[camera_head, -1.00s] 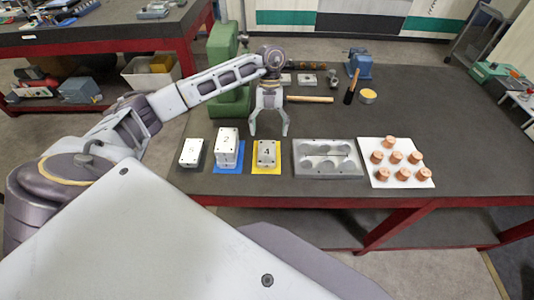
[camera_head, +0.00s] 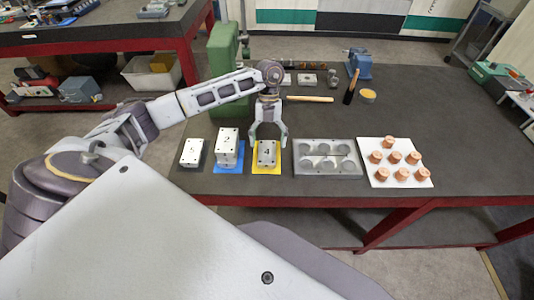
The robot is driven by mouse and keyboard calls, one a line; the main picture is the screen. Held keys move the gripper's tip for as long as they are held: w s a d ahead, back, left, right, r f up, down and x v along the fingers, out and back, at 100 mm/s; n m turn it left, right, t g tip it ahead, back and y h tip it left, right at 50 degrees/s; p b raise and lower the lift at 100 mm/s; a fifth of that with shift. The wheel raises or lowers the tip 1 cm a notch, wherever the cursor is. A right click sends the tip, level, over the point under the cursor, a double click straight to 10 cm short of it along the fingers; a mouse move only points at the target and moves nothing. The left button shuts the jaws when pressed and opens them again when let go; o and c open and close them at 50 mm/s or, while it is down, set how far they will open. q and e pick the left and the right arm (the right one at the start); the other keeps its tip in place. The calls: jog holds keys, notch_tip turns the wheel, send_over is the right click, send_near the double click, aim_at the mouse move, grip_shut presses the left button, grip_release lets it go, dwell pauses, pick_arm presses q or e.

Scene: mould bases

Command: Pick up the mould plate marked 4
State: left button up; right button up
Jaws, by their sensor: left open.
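The mould plate marked 4 (camera_head: 266,155) is a light grey block lying on a yellow mat (camera_head: 258,171) near the table's front edge. My left gripper (camera_head: 267,145) points down over it, with its open fingers on either side of the plate's far part. I cannot tell whether the fingers touch it. The plate marked 2 (camera_head: 228,142) stands higher, on a blue mat (camera_head: 229,171), just left of it. Another plate, seemingly marked 5 (camera_head: 191,152), lies farther left. My right gripper is not in view.
A grey tray with round hollows (camera_head: 327,170) lies right of the yellow mat. Beyond it, a white board (camera_head: 410,181) holds several copper-coloured cylinders. The table's right side is mostly clear.

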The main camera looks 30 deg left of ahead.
aim_at(267, 151)
pick_arm(q)
jog(key=shift+s+d+f+p, duration=0.1)
jog(key=shift+s+f+p, duration=0.2)
jog(key=shift+s+f, duration=0.25)
jog(key=shift+x, duration=1.3)
jog(key=shift+w, duration=0.15)
jog(key=c, duration=1.5)
jog(key=shift+r, duration=0.15)
jog(key=shift+r+b, duration=0.75)
jog(key=shift+r, duration=8.1)
